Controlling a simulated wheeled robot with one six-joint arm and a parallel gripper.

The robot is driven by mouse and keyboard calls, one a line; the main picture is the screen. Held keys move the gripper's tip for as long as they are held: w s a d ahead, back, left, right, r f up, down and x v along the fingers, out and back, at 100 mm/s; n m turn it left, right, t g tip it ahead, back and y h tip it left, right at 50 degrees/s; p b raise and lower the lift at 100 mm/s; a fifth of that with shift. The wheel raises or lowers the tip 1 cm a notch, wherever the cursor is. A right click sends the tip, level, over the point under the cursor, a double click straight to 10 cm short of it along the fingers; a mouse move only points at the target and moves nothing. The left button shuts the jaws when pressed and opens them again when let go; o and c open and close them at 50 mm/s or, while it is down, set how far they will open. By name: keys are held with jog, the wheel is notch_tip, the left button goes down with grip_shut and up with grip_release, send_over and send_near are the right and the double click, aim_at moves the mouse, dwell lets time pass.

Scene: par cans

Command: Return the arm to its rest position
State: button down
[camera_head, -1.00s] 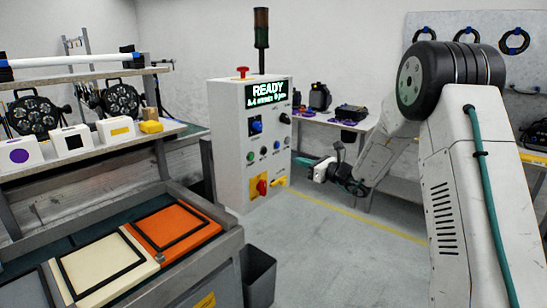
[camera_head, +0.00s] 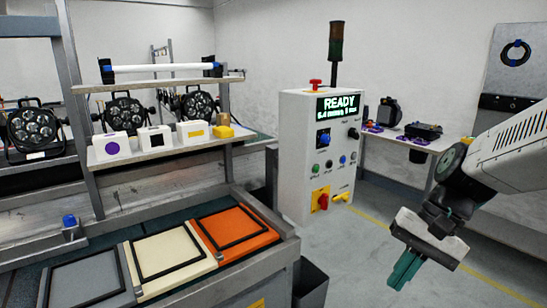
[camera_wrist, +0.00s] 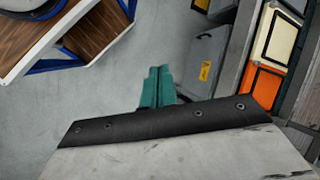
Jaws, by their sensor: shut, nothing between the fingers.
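My gripper (camera_head: 404,270) is at the right of the head view, in front of the control box and above the open floor. Its green fingers are together, with nothing between them. In the wrist view the fingers (camera_wrist: 157,86) also lie side by side over grey floor. My arm comes in from the right edge of the head view, bent downward at the wrist. The fingers touch nothing that I can see.
A white control box (camera_head: 322,160) reading READY stands at the centre. The bench holds grey (camera_head: 88,282), cream (camera_head: 172,256) and orange (camera_head: 240,228) framed pads. Par cans (camera_head: 126,112) stand behind the shelf. A wood-topped table (camera_wrist: 97,30) shows in the wrist view.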

jog(key=s+d+r+n+t+h, duration=0.1)
jog(key=s+d+r+n+h, duration=0.1)
jog(key=s, duration=0.4)
jog(key=s+d+r+n+t+h, duration=0.2)
jog(key=s+n+h, duration=0.1)
jog(key=s, duration=0.3)
jog(key=shift+d+r, duration=0.15)
jog(key=shift+r, duration=0.15)
